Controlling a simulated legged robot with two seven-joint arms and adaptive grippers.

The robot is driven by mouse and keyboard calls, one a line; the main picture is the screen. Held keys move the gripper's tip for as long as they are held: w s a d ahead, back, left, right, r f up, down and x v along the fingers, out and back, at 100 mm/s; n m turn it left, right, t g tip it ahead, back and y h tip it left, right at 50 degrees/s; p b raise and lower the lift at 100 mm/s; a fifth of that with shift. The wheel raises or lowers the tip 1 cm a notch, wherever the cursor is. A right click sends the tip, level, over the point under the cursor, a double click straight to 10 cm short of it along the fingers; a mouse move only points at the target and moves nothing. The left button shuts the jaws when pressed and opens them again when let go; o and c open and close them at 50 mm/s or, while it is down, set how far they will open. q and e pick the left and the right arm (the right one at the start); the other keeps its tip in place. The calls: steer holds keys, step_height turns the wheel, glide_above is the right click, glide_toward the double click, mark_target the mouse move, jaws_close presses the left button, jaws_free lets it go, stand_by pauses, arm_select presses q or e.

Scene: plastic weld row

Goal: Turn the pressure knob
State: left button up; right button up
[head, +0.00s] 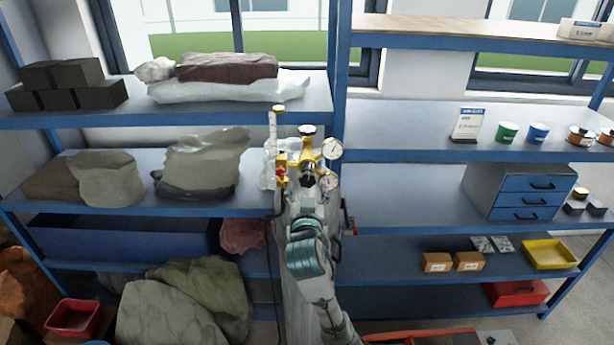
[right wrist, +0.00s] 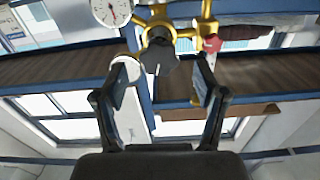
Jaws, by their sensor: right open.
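A brass regulator (head: 298,156) with two round white gauges (head: 332,148) stands in front of the shelving in the head view. Its dark knob (head: 309,172) faces my right gripper (head: 308,186). In the right wrist view the dark knob (right wrist: 162,56) sits between and just beyond the spread fingertips of my open right gripper (right wrist: 158,78), with a gap on each side. A gauge (right wrist: 112,10) shows at the top left and a red handle (right wrist: 212,43) at the right there. Part of the regulator is hidden behind my gripper in the head view. My left gripper is not in view.
Blue shelving (head: 400,198) spans the back, with wrapped bundles (head: 228,68), dark blocks (head: 62,84), a drawer unit (head: 519,190) and a yellow tray (head: 550,255). A black hose (head: 270,262) hangs left of my right arm.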

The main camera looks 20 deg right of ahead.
mark_target(307, 182)
steer(key=x, duration=0.4)
steer(key=shift+w+d+p, duration=0.1)
steer(key=shift+w+p, duration=0.1)
steer(key=shift+p, duration=0.2)
steer(key=c, duration=1.1)
steer(key=shift+f+m+b, duration=0.1)
steer(key=shift+m+b, duration=0.2)
steer(key=shift+m, duration=0.2)
steer(key=shift+c, duration=0.2)
steer(key=shift+m, duration=0.8)
